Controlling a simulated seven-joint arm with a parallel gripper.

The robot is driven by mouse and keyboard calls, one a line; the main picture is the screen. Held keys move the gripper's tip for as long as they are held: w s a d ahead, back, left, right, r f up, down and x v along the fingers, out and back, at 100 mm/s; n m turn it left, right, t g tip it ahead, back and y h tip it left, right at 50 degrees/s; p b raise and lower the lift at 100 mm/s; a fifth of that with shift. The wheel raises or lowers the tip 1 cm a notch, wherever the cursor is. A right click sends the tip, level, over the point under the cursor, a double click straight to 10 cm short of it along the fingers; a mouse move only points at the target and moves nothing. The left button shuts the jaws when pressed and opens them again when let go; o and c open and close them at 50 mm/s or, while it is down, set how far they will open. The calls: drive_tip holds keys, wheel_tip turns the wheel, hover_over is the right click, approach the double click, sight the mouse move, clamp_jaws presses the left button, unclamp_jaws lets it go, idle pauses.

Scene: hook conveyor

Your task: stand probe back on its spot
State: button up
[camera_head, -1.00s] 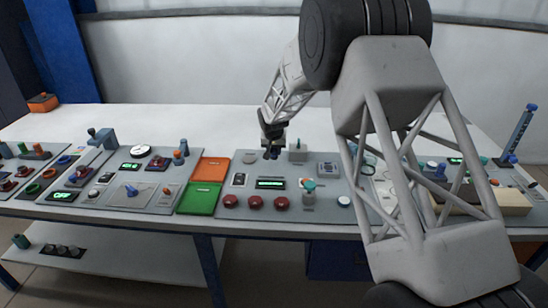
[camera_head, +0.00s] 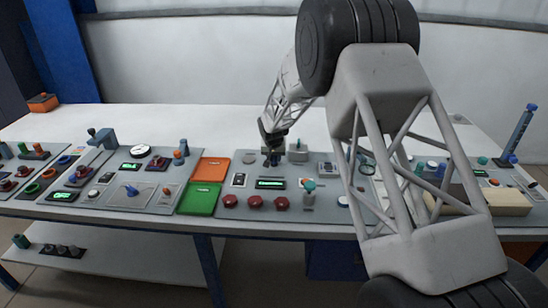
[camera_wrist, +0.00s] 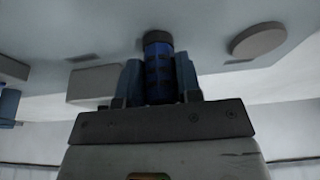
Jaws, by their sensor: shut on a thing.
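My gripper (camera_head: 271,160) is low over the back part of the middle grey panel (camera_head: 222,212), behind its green display. In the wrist view my gripper (camera_wrist: 158,85) is shut on a dark blue banded cylinder, which looks like the probe (camera_wrist: 158,62). The probe stands between the two fingers and its far end reaches to or close to the panel surface (camera_wrist: 205,30). I cannot tell whether it touches the panel. In the head view the probe is too small and too covered by the fingers to make out. The probe's spot cannot be told apart in either view.
A round grey disc (camera_wrist: 258,41) and a grey block (camera_wrist: 95,83) are on either side of the probe. A small lever box (camera_head: 297,152) stands just right of my gripper. Red knobs (camera_head: 255,203) line the panel's front. Orange (camera_head: 211,170) and green (camera_head: 199,199) trays lie left.

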drive_tip(key=o, duration=0.9)
drive_tip(key=shift+f, duration=0.15)
drive_tip(key=shift+o, duration=0.2)
drive_tip(key=v, duration=1.2)
